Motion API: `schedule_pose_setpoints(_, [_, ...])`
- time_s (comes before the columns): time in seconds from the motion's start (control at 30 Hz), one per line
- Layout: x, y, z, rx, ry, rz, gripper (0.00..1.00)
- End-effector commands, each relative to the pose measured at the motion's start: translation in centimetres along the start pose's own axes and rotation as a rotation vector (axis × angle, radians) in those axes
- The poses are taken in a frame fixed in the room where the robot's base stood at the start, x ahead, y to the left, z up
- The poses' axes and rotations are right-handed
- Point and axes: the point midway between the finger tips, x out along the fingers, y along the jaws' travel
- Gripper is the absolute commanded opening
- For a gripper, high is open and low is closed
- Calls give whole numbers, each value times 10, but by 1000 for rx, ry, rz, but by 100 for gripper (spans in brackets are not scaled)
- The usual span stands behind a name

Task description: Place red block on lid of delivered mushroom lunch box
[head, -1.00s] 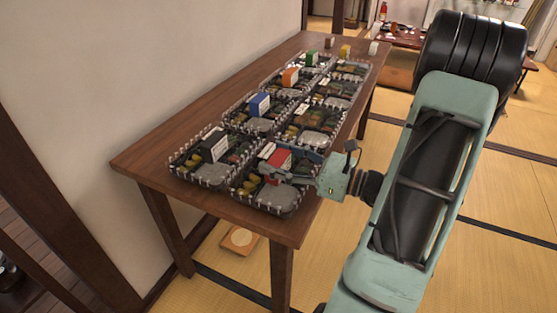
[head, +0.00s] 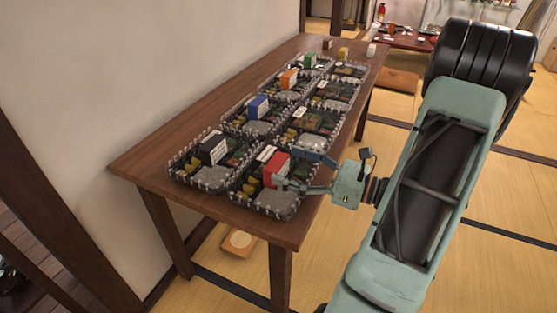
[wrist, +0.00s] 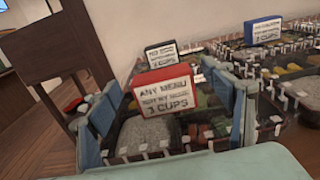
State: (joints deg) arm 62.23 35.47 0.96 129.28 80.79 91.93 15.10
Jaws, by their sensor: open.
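The red block (head: 275,170), with a white lettered label, stands upright on the near right lunch box (head: 252,201) in the head view. In the wrist view the red block (wrist: 166,84) is between the two blue-grey fingers of my gripper (wrist: 172,112). The fingers are spread, with gaps on both sides of the block. In the head view my gripper (head: 302,172) reaches in from the right at the box. I cannot read which box is the mushroom one, and the contact under the block is partly hidden.
More lunch boxes stand in two rows on the wooden table (head: 140,165). A black block (head: 212,148), a blue block (head: 257,107), an orange block (head: 290,79) and a green block (head: 309,60) stand on them. The wall (head: 200,60) borders the left side. Table space is bare at the near left.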

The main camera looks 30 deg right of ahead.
Motion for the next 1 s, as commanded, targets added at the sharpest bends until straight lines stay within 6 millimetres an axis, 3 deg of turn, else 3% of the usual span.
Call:
schedule_pose_setpoints(0.2, [-49, -1, 1, 1, 0, -4, 74])
schedule_pose_setpoints(0.4, [-77, 0, 1, 0, -1, -2, 74])
schedule_pose_setpoints(1.0, [-84, 0, 0, 0, 0, 0, 74])
